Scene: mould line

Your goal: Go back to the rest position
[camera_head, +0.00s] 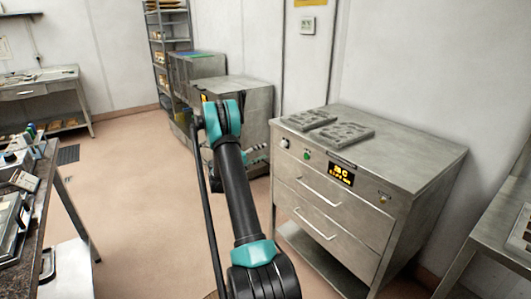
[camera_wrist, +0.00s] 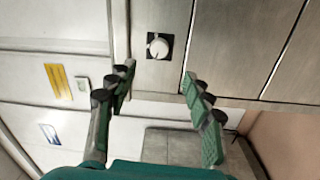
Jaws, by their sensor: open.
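My arm reaches forward over the floor in the head view, beside a steel drawer cabinet (camera_head: 350,205). My gripper (camera_head: 254,155) is partly hidden behind the arm there. In the wrist view my gripper (camera_wrist: 160,100) is open, its two green and black fingers apart with nothing between them. Beyond the fingers is a steel front with a round knob (camera_wrist: 158,47). I cannot tell how far the fingertips are from that front.
Two grey moulds (camera_head: 325,127) lie on the drawer cabinet. Another steel cabinet (camera_head: 255,100) stands behind my arm. A workbench (camera_head: 40,200) with tools is at the left, and a steel table (camera_head: 490,235) at the right. The floor (camera_head: 125,185) between is clear.

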